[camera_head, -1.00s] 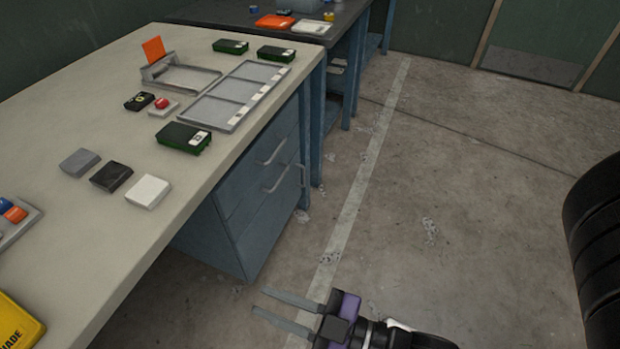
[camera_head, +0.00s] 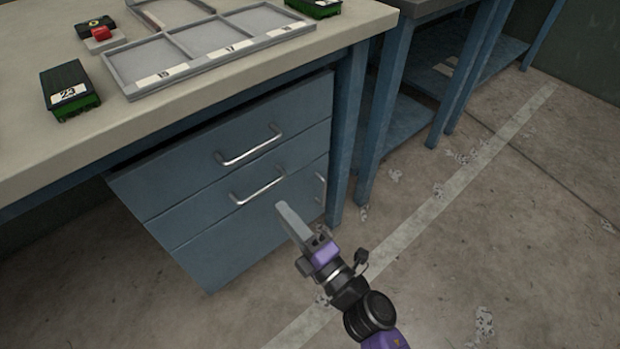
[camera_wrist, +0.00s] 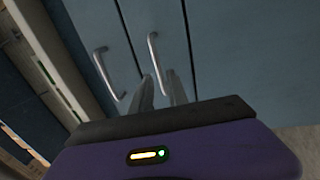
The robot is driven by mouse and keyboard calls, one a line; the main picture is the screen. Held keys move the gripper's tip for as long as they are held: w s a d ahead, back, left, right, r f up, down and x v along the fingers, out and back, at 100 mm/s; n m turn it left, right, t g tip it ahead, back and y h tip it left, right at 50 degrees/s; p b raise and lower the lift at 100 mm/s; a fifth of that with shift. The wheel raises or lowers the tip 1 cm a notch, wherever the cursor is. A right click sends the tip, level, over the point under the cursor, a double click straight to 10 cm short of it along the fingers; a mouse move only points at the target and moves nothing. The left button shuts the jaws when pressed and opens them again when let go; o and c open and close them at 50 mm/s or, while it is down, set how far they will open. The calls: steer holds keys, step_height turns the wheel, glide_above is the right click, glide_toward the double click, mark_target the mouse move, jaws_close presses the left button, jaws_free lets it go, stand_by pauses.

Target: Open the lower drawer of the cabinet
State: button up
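The blue-grey cabinet (camera_head: 215,262) stands under the workbench, with two drawers above a taller bottom panel. The lower drawer (camera_head: 205,220) looks shut and has a silver bar handle (camera_head: 258,190). The upper drawer (camera_head: 180,180) also looks shut, with its own handle (camera_head: 250,147). My gripper (camera_head: 281,207) is open and empty, in front of the cabinet just below and right of the lower drawer's handle. In the wrist view, the fingers (camera_wrist: 161,82) are apart and point at the lower end of the right-hand handle (camera_wrist: 154,58); I cannot tell whether they touch it.
A vertical handle (camera_head: 320,188) sits at the right edge of the bottom panel. A workbench leg (camera_head: 345,140) stands close right of the cabinet. The bench top holds a grey divided tray (camera_head: 185,78) and a green-black box (camera_head: 70,92). The floor (camera_head: 450,270) at right is open.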

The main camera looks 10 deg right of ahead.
mark_target(263, 188)
steer(key=b+x, duration=0.1)
steer(key=x, duration=0.7)
steer(key=shift+s+r, duration=0.1)
steer(key=shift+r, duration=0.05)
jaws_close()
stand_by(1.3)
